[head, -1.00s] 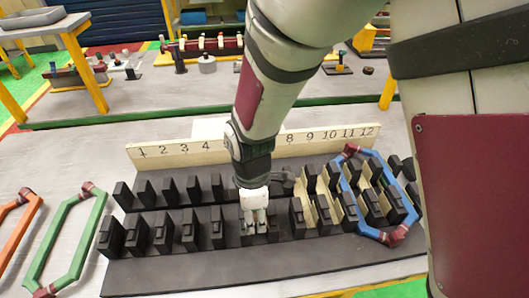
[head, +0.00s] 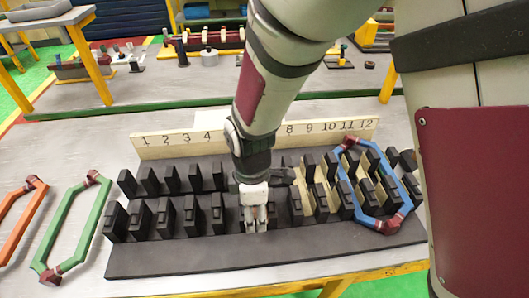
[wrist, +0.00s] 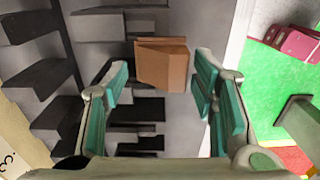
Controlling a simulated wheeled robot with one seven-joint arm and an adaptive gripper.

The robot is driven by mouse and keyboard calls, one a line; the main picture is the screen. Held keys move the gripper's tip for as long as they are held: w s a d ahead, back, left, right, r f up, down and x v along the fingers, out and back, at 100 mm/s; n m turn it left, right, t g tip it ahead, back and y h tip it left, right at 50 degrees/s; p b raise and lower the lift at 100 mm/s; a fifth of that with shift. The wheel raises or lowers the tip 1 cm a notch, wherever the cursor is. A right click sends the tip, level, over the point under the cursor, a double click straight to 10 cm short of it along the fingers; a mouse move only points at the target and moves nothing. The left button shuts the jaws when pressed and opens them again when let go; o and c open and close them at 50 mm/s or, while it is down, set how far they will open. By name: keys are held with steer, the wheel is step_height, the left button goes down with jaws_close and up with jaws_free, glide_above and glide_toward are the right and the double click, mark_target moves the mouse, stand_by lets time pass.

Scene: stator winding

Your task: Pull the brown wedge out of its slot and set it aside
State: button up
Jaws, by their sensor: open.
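The brown wedge (wrist: 162,65) shows in the wrist view as a tan-brown block among the dark teeth. It lies ahead of my gripper (wrist: 161,84), roughly between the two green-padded fingers. The fingers are apart with nothing held, and I see no contact with the wedge. In the head view my gripper (head: 257,220) points down at the front row of the black slotted stator (head: 180,257), near its middle. The wedge cannot be made out in the head view, where my gripper covers that area.
A numbered cream board (head: 175,146) stands behind the stator. A blue coil (head: 409,190) and cream liners sit in the right-hand slots. Green (head: 68,223) and orange (head: 21,222) coils lie on the left. Bare table is free between the green coil and the stator.

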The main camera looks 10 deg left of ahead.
steer(key=shift+r, duration=0.1)
step_height(320, 180, up, 12)
stand_by(0.7)
steer(key=d+r+m+t+y, duration=0.1)
steer(key=d+r+m+t, duration=0.1)
steer(key=d+r+m, duration=0.95)
steer(key=s+d+r+m+t, duration=0.1)
steer(key=s+d+m, duration=0.3)
steer(key=d, duration=0.3)
steer(key=s+d+r+m+t+h, duration=0.1)
steer(key=s+d+m, duration=0.3)
steer(key=d, duration=0.4)
steer(key=shift+r+m+t, duration=0.65)
steer(key=shift+r+t, duration=0.05)
steer(key=shift+r, duration=0.1)
